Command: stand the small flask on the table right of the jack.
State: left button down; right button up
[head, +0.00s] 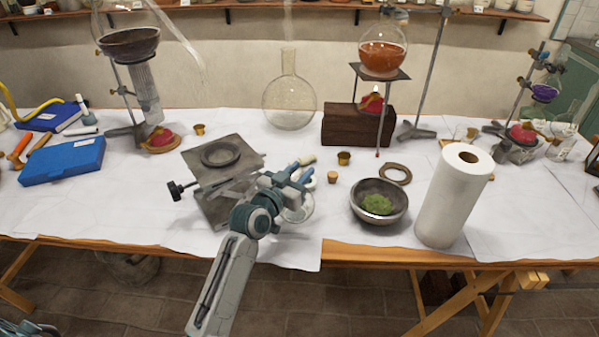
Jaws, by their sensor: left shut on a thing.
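The lab jack (213,178) stands on the white-covered table (265,255), with a dark ring (221,155) on its top plate. My left gripper (297,178) is just right of the jack and is shut on the small flask (301,210). The flask's clear round body shows below and behind the gripper; its neck is mostly hidden by the jaws. It looks close to upright, low over the table; I cannot tell whether its base touches the cloth. My right gripper is not in view.
Right of the flask are a cork (333,177), a small brass cup (344,158) and a stone bowl (366,212) of green matter. A paper roll (452,200) stands farther right. A large round flask (289,103) stands behind. Bare cloth lies in front.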

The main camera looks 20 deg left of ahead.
pick_arm(q)
jog(key=c, duration=1)
grip_release()
jog(key=shift+c, duration=0.2)
jog(key=shift+r, duration=0.1)
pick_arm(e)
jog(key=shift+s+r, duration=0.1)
pick_arm(q)
jog(key=shift+v, duration=0.85)
jog(key=v, duration=1)
jog(key=shift+s+b, duration=0.25)
jog(key=shift+b, duration=0.05)
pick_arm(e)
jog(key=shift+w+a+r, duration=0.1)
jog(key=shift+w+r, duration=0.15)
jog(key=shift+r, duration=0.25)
